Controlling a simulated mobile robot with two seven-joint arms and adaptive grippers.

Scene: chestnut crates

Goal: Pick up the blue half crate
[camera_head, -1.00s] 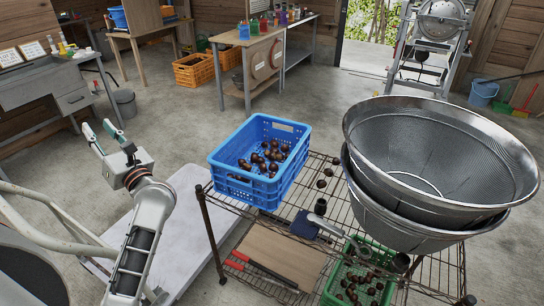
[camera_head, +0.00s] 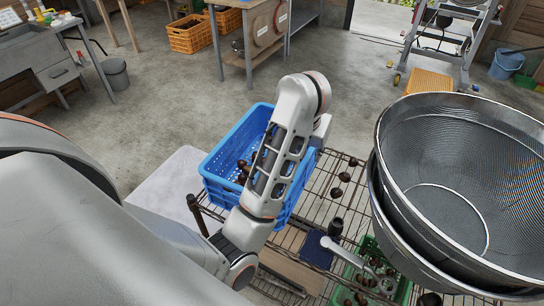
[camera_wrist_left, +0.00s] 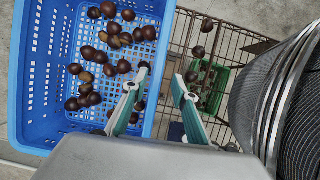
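The blue half crate (camera_head: 222,160) sits on the wire rack, with brown chestnuts inside it. In the head view my left arm covers its middle and right side, and the gripper fingers are hidden. In the left wrist view the crate (camera_wrist_left: 35,85) fills the left half. My left gripper (camera_wrist_left: 160,74) is open over the crate's right wall, one finger on the inner side and one on the outer side. I see no contact with the wall. My right gripper is in neither view.
Two stacked metal sieves (camera_head: 462,115) stand close on the right of the rack (camera_head: 330,185). A green crate (camera_head: 402,289) with chestnuts is lower down.

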